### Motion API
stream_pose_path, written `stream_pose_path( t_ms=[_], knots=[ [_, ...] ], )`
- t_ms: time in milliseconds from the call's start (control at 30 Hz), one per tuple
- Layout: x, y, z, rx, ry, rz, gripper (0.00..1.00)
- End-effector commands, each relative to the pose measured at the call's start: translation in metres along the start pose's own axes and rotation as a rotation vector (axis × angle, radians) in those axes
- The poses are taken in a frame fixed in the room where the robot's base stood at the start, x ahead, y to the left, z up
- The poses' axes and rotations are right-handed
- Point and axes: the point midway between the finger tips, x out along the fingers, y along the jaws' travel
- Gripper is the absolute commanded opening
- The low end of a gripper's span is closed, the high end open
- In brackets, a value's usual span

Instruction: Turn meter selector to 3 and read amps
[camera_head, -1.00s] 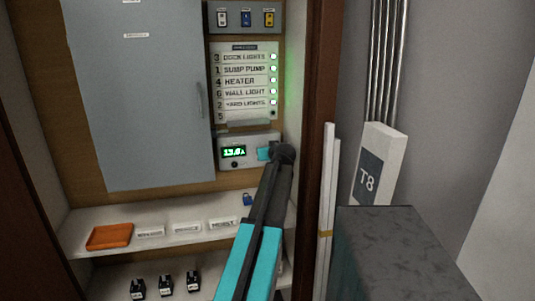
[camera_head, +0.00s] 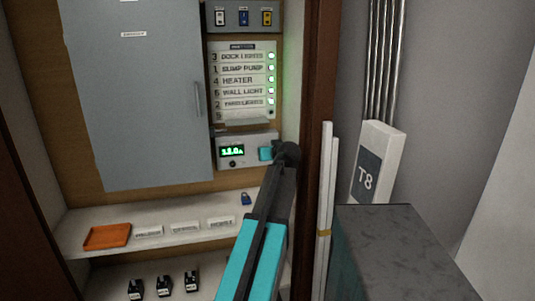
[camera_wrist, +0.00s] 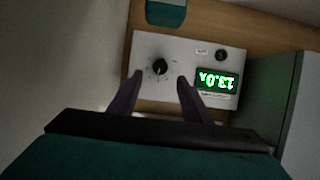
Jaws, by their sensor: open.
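The meter (camera_head: 258,138) is a pale box under the label panel, with a lit green display (camera_head: 232,151) at its left. In the wrist view the meter (camera_wrist: 190,50) appears upside down. Its black selector knob (camera_wrist: 160,67) has a ring of marks around it. The position it points to is too small to read. In the head view my wrist hides the knob.
A grey cabinet door (camera_head: 140,90) is at the left. The label panel (camera_head: 242,85) has several lit green lamps. Below, a shelf holds an orange tray (camera_head: 106,236), label tags and a blue padlock (camera_head: 246,198). A wooden post (camera_head: 313,120) stands close to my arm's right.

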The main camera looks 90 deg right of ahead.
Motion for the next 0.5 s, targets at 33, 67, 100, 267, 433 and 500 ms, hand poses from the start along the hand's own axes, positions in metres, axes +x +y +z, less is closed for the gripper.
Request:
stream_pose_path(
  t_ms=[33, 67, 100, 267, 433, 500],
  knots=[
    [-0.0054, -0.0001, 0.0004, 0.000, 0.001, 0.001, 0.44],
    [-0.0072, 0.0000, 0.0002, 0.000, 0.001, 0.001, 0.44],
    [-0.0093, 0.0002, 0.0000, 0.000, 0.002, 0.001, 0.44],
    [-0.0126, 0.0003, -0.0003, 0.000, 0.001, 0.001, 0.44],
    [-0.0124, 0.0003, -0.0004, 0.000, 0.001, 0.000, 0.44],
    [-0.0123, 0.0003, -0.0004, 0.000, 0.001, 0.000, 0.44]
  ],
)
